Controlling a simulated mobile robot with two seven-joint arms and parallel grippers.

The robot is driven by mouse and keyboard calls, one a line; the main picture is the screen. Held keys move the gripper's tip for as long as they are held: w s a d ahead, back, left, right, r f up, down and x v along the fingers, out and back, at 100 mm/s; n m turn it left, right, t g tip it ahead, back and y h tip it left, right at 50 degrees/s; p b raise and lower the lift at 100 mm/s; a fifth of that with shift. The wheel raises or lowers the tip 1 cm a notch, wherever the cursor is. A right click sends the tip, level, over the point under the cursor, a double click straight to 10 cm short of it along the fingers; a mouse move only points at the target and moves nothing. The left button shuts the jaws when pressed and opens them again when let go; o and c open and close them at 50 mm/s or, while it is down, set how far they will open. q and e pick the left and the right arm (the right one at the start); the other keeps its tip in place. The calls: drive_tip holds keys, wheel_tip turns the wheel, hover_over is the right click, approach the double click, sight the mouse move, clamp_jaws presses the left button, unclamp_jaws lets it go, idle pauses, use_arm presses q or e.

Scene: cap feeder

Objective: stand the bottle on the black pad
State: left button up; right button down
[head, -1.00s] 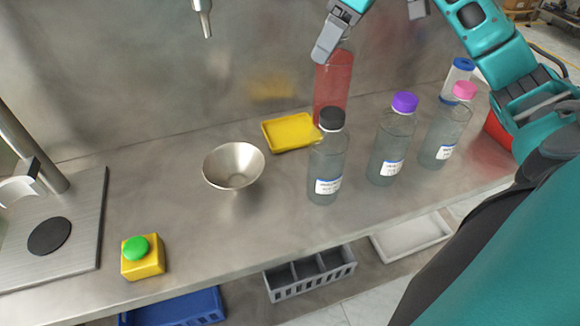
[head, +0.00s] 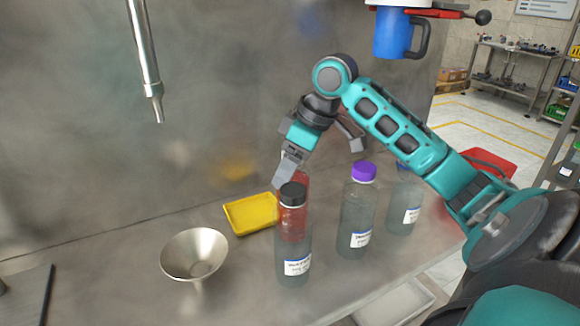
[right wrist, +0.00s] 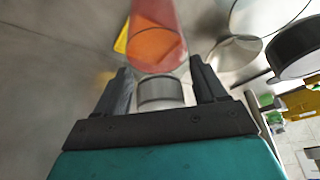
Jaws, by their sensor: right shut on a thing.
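A red bottle (head: 303,181) is partly hidden in the head view behind a clear bottle with a black cap (head: 293,265). My right gripper (head: 291,168) is at its top. In the right wrist view the fingers (right wrist: 163,88) close on both sides of a pale grey cap, with the red bottle's body (right wrist: 156,42) beyond. I cannot tell whether its base touches the bench. My left gripper is not in view.
A clear bottle with a purple cap (head: 357,220) and another clear bottle (head: 404,205) stand to the right, near my right arm. A metal nozzle (head: 150,75) hangs above.

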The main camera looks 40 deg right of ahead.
drive_tip(key=shift+c, duration=0.4)
unclamp_jaws()
drive_tip(key=shift+f, duration=0.1)
